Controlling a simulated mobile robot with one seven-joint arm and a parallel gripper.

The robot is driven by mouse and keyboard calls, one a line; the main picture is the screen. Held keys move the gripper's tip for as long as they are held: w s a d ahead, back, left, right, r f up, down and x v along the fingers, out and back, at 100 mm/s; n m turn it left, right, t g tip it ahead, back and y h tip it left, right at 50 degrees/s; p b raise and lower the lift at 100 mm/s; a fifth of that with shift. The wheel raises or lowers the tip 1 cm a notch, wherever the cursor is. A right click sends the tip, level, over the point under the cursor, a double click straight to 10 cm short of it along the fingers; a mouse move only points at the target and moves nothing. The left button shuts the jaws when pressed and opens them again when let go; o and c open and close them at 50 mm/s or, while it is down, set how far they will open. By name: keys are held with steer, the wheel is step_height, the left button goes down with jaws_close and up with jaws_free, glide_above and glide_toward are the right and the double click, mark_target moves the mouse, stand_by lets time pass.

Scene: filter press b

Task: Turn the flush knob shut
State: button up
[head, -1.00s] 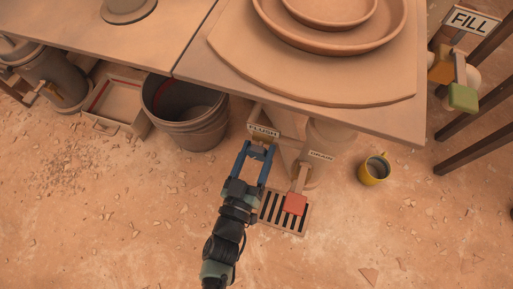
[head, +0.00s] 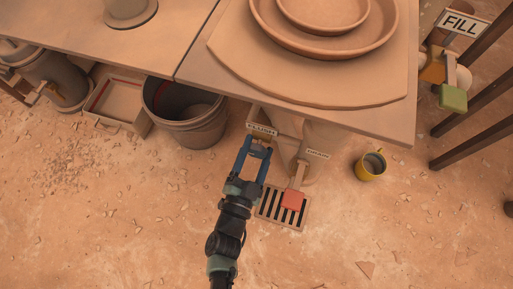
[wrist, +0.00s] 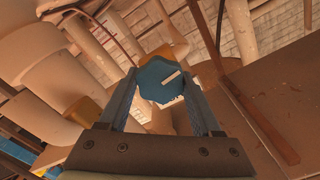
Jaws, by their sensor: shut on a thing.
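The flush knob (wrist: 155,84) is blue and faceted in the wrist view, with a white line on its face slanting up to the right. My gripper (wrist: 161,90) has a finger on each side of it and is shut on it. In the head view my gripper (head: 255,150) is just below the FLUSH sign (head: 262,129), under the table edge. The knob is hard to make out there between the fingers.
A DRAIN label (head: 317,154) and a red handle (head: 292,200) over a floor grate (head: 268,213) are close on the right. A bucket (head: 186,112) stands left, a yellow mug (head: 370,167) right. The table (head: 330,118) overhangs the knob. Open floor lies in front.

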steer(key=m, duration=0.4)
steer(key=shift+f+m, duration=0.1)
steer(key=shift+m, duration=0.2)
steer(key=m+b, duration=0.1)
steer(key=m, duration=0.4)
steer(key=shift+s+f+m, duration=0.1)
steer(key=shift+m, duration=0.2)
steer(key=m+b, duration=0.2)
steer(key=m, duration=0.2)
steer(key=shift+f, duration=0.1)
steer(key=m+b, duration=0.2)
steer(key=m, duration=0.3)
steer(key=shift+m, duration=0.3)
steer(key=o, duration=1.4)
